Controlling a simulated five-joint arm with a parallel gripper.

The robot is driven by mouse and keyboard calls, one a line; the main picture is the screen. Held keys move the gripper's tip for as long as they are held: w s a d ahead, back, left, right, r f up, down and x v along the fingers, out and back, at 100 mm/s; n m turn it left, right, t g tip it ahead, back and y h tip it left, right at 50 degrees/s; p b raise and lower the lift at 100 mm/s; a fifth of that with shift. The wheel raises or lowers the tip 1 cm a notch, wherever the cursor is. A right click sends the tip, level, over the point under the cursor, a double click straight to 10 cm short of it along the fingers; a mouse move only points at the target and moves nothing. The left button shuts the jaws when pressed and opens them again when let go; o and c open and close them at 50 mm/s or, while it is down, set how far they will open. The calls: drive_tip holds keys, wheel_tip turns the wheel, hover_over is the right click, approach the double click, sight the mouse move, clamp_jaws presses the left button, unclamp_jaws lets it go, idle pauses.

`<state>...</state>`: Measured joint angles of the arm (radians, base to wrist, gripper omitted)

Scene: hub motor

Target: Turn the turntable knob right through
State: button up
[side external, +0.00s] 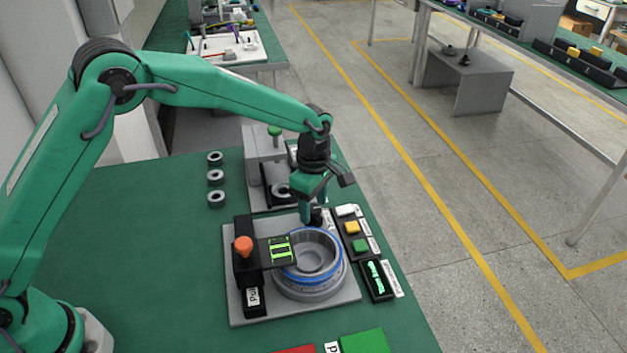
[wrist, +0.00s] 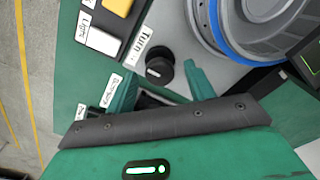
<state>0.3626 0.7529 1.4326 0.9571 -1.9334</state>
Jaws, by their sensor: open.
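The turntable knob (wrist: 158,71) is black and round with a pale mark, beside a label that reads "Turn" in the wrist view. In the side view the dark knob (side external: 317,216) is partly hidden by my gripper (side external: 306,219). My gripper (wrist: 160,72) is open, with its green fingers on either side of the knob in the wrist view and gaps showing. I cannot tell how far down the fingers reach around it. The turntable (side external: 333,284) is a grey round dish with a blue ring (wrist: 229,50), just in front of the knob.
A black post with an orange button (side external: 243,246) and a lit green display (side external: 281,250) stand left of the turntable. A panel with a yellow button (side external: 352,227) and a green button (side external: 360,245) lies right. Several grey rings (side external: 216,177) sit on the green table.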

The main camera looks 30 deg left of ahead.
drive_tip(key=shift+f, duration=0.1)
drive_tip(key=c, duration=1)
